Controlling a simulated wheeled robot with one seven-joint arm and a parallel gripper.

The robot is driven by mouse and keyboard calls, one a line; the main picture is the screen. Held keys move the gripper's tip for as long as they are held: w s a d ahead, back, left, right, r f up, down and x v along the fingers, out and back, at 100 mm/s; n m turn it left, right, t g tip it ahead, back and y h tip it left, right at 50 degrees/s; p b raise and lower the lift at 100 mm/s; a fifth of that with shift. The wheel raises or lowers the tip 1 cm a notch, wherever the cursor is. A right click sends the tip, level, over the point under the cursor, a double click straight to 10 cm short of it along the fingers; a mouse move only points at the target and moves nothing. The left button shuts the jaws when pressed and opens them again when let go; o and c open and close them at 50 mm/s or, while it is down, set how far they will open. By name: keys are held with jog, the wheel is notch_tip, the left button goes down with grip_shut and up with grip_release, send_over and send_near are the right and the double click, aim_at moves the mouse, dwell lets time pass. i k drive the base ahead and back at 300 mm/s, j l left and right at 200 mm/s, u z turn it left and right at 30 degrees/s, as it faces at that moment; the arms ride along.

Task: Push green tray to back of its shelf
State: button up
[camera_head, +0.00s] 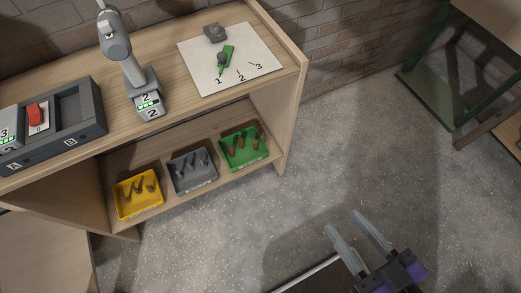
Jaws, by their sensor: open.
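The green tray (262,154) sits at the right end of the lower shelf (209,191), with several brown pieces in it. It is close to the shelf unit's right side wall, and there is shelf surface behind it. My gripper (342,226) is at the lower right, out in front of the unit over the floor. Its two long grey fingers are apart and nothing is between them. It is well clear of the green tray.
A grey tray (192,185) and a yellow tray (127,207) stand left of the green one. The top board carries a white sheet (264,73), a grey device (119,55) and a dark box (69,149). A green-framed table (432,92) stands upper right. The floor between is clear.

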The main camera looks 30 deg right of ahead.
aim_at(246, 156)
jog(key=i+l, duration=0.3)
jog(key=i+l+u, duration=0.65)
jog(key=l+u, duration=0.25)
jog(key=j+u, duration=0.1)
jog(key=u, duration=0.65)
